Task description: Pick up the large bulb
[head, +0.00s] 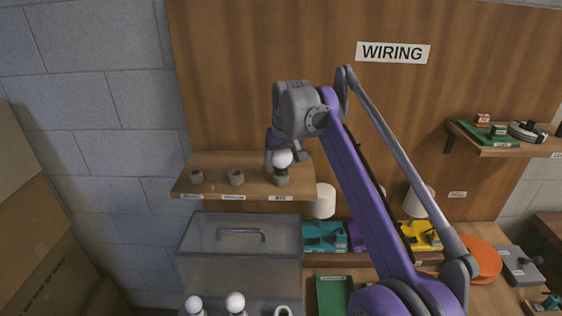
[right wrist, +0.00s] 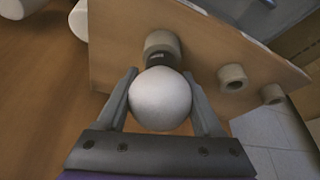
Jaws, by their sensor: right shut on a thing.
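The large bulb is a white globe (head: 282,158) with a dark base, at the right end of the wooden shelf in the head view. It also shows in the right wrist view (right wrist: 160,98), between the two fingers. My right gripper (head: 284,155) is shut on the globe. The bulb's base points at a grey round socket (right wrist: 162,44) on the shelf; I cannot tell whether it is still seated in it. The socket shows under the bulb in the head view (head: 281,181). My left gripper is in neither view.
Empty grey sockets (head: 236,178) stand along the wooden shelf (head: 255,188). Two smaller white bulbs (head: 235,302) stand below at the front. A clear-lidded box (head: 240,232) is under the shelf. White lamp shades (head: 323,202) stand to the right, close to my right arm.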

